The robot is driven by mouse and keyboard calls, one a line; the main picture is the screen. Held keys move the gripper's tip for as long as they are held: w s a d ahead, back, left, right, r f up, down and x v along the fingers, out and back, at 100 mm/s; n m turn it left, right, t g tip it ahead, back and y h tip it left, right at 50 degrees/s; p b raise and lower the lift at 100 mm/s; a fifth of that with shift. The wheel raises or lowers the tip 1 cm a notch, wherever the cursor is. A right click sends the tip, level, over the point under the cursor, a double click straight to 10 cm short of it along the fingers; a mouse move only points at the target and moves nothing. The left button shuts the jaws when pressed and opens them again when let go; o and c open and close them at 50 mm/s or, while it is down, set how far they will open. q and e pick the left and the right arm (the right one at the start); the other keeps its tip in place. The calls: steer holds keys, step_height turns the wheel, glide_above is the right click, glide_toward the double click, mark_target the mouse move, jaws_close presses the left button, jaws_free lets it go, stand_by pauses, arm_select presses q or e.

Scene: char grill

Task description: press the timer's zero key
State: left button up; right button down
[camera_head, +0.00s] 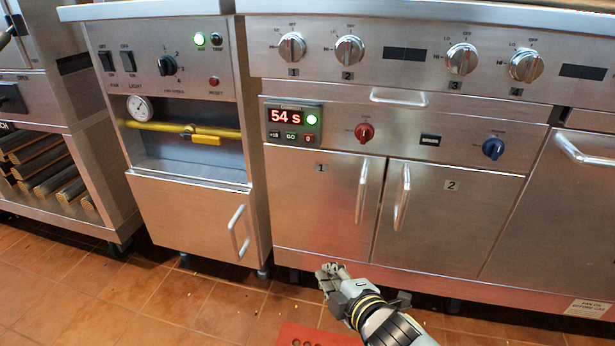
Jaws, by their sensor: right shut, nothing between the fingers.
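The timer (293,125) is a small dark panel on the front of the steel grill unit. Its red display (285,116) reads "54 s" and a round green light glows beside it. Below the display are a "+10" key (274,134), a green "GO" key (291,136) and a red zero key (308,138). My right gripper (328,271) is low in front of cabinet door 1, well below the timer and apart from it. Its fingers are shut and hold nothing. My left gripper is not in view.
A red knob (365,132) and a blue knob (493,148) are right of the timer. Door handles (361,190) stick out below. Burner knobs (291,46) and a bar handle (398,98) are above. Left stands a cabinet with a yellow gas valve (205,139). Open tiled floor lies in front.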

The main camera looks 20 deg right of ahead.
mark_target(308, 138)
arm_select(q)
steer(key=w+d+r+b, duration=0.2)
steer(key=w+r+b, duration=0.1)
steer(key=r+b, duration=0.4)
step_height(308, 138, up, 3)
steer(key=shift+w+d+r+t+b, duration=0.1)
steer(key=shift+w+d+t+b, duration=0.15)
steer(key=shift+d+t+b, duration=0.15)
arm_select(e)
steer(key=w+a+r+n+t+y, duration=0.1)
steer(key=w+a+r+n+t, duration=0.1)
steer(key=w+r+n, duration=0.3)
steer(key=w+a+r+n+t+y, duration=0.1)
steer(key=w+r+n+t, duration=0.3)
steer(key=r, duration=0.9)
steer(key=shift+w+a+r+n+t+y, duration=0.3)
steer(key=shift+w+a+n, duration=0.45)
steer(key=shift+w+n, duration=0.25)
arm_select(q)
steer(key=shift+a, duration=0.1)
